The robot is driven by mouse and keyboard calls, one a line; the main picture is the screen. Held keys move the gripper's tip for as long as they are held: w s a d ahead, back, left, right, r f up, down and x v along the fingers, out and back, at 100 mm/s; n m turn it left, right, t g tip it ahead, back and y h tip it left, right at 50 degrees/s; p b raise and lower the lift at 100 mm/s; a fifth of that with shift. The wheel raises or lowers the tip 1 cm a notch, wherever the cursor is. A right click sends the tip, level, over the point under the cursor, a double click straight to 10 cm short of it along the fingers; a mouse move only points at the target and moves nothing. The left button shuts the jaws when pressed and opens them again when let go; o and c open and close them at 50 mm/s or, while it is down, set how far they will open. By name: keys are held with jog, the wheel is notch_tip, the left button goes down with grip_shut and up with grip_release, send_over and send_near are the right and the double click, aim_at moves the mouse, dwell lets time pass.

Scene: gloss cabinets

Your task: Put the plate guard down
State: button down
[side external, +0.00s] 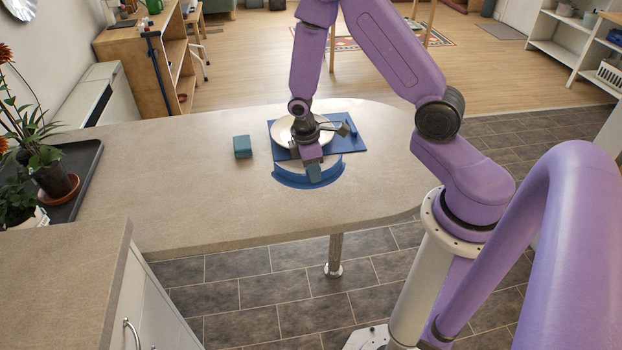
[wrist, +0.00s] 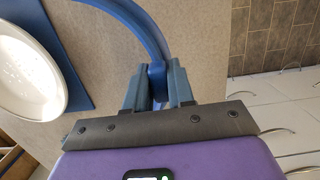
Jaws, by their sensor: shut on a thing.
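The plate guard is a blue curved band (side external: 290,180), also in the wrist view (wrist: 135,20). My gripper (side external: 314,171) is shut on the guard, with its blue-grey fingers on either side of the band in the wrist view (wrist: 157,84). The guard curves along the front edge of the blue mat, at or just above the counter; I cannot tell whether it touches. A white plate (side external: 286,131) sits on the blue mat (side external: 353,147), partly hidden by my gripper. The plate also shows at the left of the wrist view (wrist: 28,70).
A small teal block (side external: 243,146) stands on the counter (side external: 200,200) left of the mat. Small items (side external: 346,127) lie at the mat's right side. A dark tray (side external: 88,165) with potted plants is at far left. The counter between is clear.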

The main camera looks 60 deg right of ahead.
jog(key=shift+w+f, duration=0.3)
jog(key=shift+f, duration=0.1)
jog(key=shift+w+f, duration=0.1)
jog(key=shift+f, duration=1.5)
jog(key=shift+f, duration=0.15)
jog(key=c, duration=1)
grip_release()
jog(key=shift+o, duration=0.2)
